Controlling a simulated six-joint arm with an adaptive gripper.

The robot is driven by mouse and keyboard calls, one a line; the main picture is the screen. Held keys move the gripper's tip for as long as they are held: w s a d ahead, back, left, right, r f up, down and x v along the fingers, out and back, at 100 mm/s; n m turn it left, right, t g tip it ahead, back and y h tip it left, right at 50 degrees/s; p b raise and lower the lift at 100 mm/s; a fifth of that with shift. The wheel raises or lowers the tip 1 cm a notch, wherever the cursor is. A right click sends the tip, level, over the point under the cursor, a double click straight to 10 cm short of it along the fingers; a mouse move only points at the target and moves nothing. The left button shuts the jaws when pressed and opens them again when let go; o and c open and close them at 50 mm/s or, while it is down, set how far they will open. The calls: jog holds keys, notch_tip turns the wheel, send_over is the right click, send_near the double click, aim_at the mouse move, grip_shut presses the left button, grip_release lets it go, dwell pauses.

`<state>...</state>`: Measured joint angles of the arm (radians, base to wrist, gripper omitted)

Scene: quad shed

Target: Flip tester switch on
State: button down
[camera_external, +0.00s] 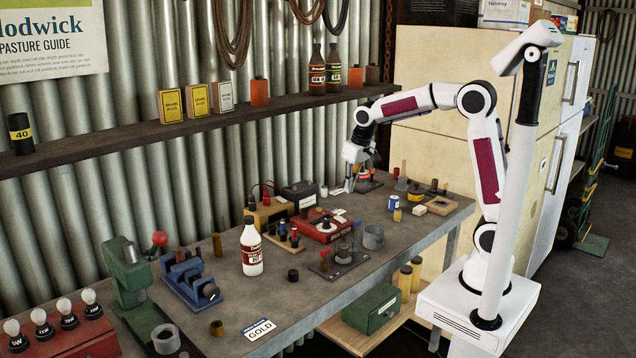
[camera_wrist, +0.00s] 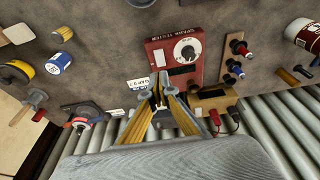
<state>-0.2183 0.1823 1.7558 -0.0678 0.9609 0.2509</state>
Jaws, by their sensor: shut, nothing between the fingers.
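The red spark tester (camera_wrist: 172,42) shows in the wrist view, with a round white dial (camera_wrist: 187,49) and a dark window on its face. It also shows in the external view as a red box (camera_external: 322,233) on the workbench. My gripper (camera_wrist: 158,82) is shut and empty. Its fingertips overlap the lower left of the tester in the wrist view; I cannot tell whether they touch it. In the external view my gripper (camera_external: 350,186) is above the back of the bench, behind and right of the tester. I cannot make out the switch.
A tan box (camera_wrist: 214,99) with red and black leads stands beside the tester. A dark box (camera_external: 300,192) and a plug stand (camera_external: 284,241) are also close to it. A white bottle (camera_external: 251,250) stands left of it.

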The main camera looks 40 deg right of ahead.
aim_at(337, 216)
jog(key=shift+r, duration=0.1)
notch_tip(337, 216, up, 2)
jog(key=shift+w+r+t, duration=0.1)
jog(key=shift+r+t, duration=0.05)
jog(key=shift+t, duration=0.45)
jog(key=shift+s+x, duration=0.2)
jog(key=shift+x, duration=3.3)
jog(key=shift+s+x, duration=0.2)
jog(key=shift+x, duration=3.3)
jog(key=shift+w+f, duration=0.1)
jog(key=shift+f, duration=0.15)
